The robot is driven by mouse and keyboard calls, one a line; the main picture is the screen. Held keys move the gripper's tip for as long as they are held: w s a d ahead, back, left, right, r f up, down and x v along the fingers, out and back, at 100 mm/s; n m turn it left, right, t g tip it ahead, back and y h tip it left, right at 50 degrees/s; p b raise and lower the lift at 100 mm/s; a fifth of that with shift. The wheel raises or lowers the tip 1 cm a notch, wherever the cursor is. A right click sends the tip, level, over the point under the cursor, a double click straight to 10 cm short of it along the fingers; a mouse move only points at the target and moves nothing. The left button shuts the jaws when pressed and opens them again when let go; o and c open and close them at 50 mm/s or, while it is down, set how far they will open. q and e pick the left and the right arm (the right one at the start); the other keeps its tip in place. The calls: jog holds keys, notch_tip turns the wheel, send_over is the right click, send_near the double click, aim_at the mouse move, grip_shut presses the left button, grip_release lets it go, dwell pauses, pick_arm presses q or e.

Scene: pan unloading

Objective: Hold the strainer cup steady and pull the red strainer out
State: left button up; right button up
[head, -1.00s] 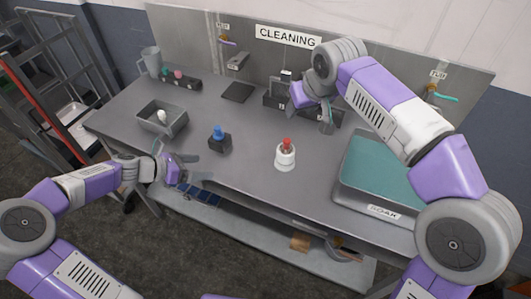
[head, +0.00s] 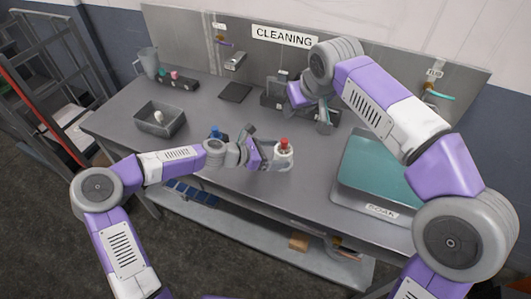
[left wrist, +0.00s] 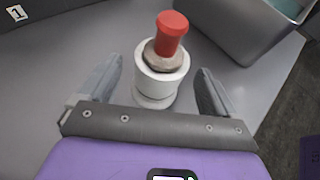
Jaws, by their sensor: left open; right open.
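The strainer cup (head: 285,160) is a white round cup standing upright on the table. The red strainer (head: 284,142) sits in its top, with a red knob above a brownish collar. Both show in the left wrist view, the cup (left wrist: 158,84) and the red knob (left wrist: 171,33). My left gripper (head: 280,160) is open at the cup; in the left wrist view its two fingers (left wrist: 158,85) stand on either side of the cup, with gaps visible. My right gripper (head: 318,112) is open and empty, raised near the back of the table, behind the cup.
A blue-topped item (head: 215,132) stands left of the cup, partly behind my left arm. A grey bin (head: 174,125) with a white object is at the left. A sink-like tray (head: 340,185) with teal inside is at the right. Dark holders (head: 272,99) stand at the back.

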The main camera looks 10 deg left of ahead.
pick_arm(q)
jog(key=shift+x, duration=1.65)
jog(key=c, duration=0.9)
jog(key=shift+c, duration=1.2)
pick_arm(e)
jog(key=shift+o, duration=1.2)
jog(key=g+h, duration=0.2)
jog(key=g, duration=0.2)
send_near(285, 140)
jog(key=f, duration=0.7)
jog(key=w+f, duration=0.1)
jog(key=f, duration=0.2)
jog(key=shift+a+f, duration=0.15)
jog(key=shift+a, duration=0.15)
